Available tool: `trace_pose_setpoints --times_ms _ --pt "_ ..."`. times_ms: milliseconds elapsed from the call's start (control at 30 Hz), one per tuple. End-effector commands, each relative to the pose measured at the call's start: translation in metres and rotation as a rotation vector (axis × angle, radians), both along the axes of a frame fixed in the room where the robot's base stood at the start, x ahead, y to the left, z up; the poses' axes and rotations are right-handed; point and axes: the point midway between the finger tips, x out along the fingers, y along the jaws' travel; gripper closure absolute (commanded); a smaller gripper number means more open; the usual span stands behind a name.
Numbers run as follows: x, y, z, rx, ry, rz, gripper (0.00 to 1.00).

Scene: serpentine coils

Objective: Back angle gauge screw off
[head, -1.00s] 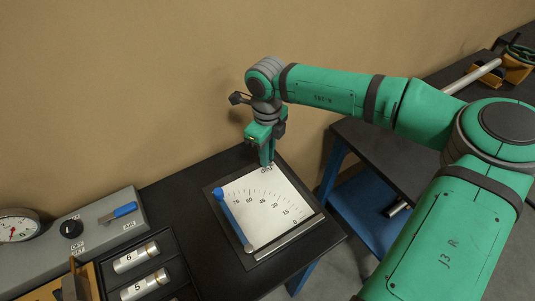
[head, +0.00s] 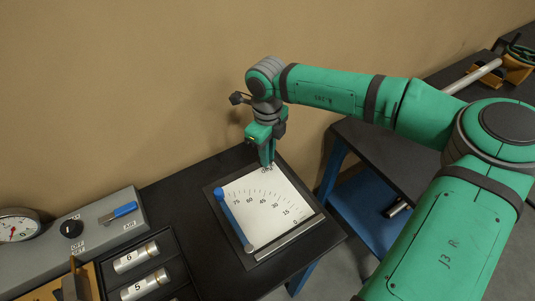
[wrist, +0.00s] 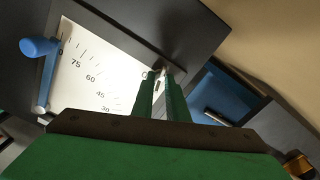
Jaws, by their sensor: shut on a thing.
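The angle gauge is a white sheet with printed degree marks (head: 268,213) on a dark plate on the black table. Its blue arm (head: 233,217) lies along the left side, just past the 75 mark; the arm also shows in the wrist view (wrist: 46,73). My gripper (head: 267,164) points down at the gauge's far corner, beside a small printed label. In the wrist view, my gripper (wrist: 161,77) has its two green fingers closed on the small, pale gauge screw (wrist: 163,70). The fingers hide most of the screw, so its thread cannot be seen.
A grey panel (head: 95,238) with a dial, a black knob and a blue-handled switch stands at the left. A dark tray holds silver cylinders marked 6 (head: 136,257) and 5 (head: 146,284). The tan wall rises close behind my gripper.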

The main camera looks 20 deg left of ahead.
Motion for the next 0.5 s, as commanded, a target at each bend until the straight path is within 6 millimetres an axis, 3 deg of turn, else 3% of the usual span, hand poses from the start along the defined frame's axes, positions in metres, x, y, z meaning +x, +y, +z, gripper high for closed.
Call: trace_pose_setpoints --times_ms 200,233,267,500 --pt "-0.0015 -0.0018 -0.0021 -0.005 0.005 -0.001 1.0" --pt "-0.0016 -0.0019 -0.0021 -0.005 0.005 -0.001 0.84" --pt "-0.0015 -0.0018 -0.0021 -0.005 0.005 -0.001 0.77" --pt "-0.0008 -0.0011 -0.0011 -0.002 0.003 -0.001 0.77"
